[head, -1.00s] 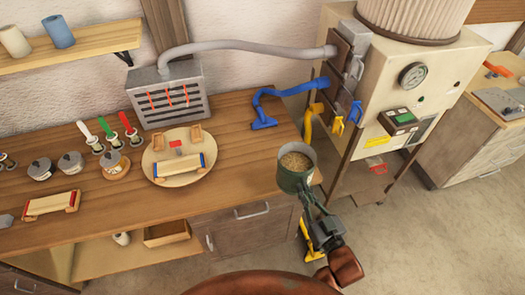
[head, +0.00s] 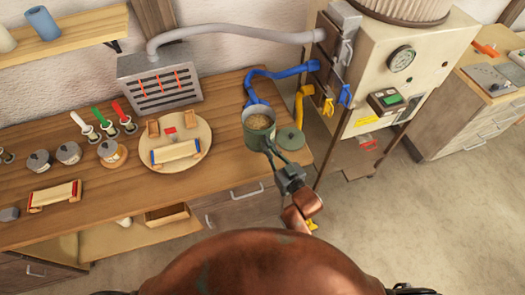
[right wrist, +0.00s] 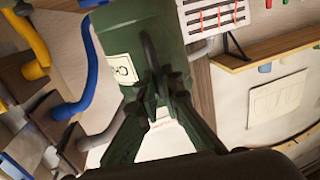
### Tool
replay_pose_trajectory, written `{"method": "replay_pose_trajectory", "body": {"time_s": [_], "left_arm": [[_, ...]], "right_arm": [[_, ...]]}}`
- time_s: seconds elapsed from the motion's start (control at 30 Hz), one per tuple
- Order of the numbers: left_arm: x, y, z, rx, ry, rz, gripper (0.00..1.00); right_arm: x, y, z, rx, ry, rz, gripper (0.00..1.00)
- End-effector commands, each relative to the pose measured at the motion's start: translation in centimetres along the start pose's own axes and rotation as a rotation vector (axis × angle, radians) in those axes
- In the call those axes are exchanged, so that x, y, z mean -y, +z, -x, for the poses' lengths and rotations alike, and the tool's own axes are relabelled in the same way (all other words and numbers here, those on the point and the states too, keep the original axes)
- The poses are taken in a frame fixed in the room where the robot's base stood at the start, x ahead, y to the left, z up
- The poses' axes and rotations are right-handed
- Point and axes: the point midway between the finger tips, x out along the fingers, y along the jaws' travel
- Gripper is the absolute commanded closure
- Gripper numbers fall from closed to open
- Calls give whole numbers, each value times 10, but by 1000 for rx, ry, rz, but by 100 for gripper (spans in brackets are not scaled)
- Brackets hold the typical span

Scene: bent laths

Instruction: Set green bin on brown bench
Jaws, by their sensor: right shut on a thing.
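The green bin (head: 257,139), a round pail with grainy tan contents, is upright at the right end of the brown bench (head: 225,135). My right gripper (head: 270,151) is shut on the bin's near side. In the right wrist view the bin (right wrist: 130,40) fills the top middle, with a pale label, and my right gripper's fingers (right wrist: 158,82) close on its dark handle. I cannot tell whether the bin's base touches the bench top. My left gripper is not in view.
A green round lid (head: 291,139) lies right of the bin. A blue hose (head: 285,73) ends just behind it. A round wooden board (head: 201,151) lies to its left, and a grey slotted box (head: 160,83) stands behind. The pale machine (head: 385,95) stands right of the bench.

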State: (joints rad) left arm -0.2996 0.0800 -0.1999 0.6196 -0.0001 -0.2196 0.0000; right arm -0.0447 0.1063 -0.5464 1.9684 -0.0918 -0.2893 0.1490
Motion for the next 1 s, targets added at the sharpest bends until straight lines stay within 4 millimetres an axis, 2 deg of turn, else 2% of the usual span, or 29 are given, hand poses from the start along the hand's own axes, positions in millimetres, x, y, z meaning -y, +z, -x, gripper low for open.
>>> {"method": "replay_pose_trajectory", "body": {"time_s": [0.03,0.13,0.4,0.6,0.83,0.87,1.0], "left_arm": [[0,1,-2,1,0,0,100],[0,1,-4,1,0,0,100],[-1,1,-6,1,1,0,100],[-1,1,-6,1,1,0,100],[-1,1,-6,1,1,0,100],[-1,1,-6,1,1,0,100],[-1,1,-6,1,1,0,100]], "right_arm": [[1,10,-8,-2,0,-1,100],[3,22,-19,-4,0,-2,100],[5,41,-34,-3,-1,-1,100],[5,66,-32,-3,0,-1,100],[4,68,-32,-4,0,0,100],[4,70,-32,0,0,-1,93],[4,70,-32,0,0,-1,83]]}}
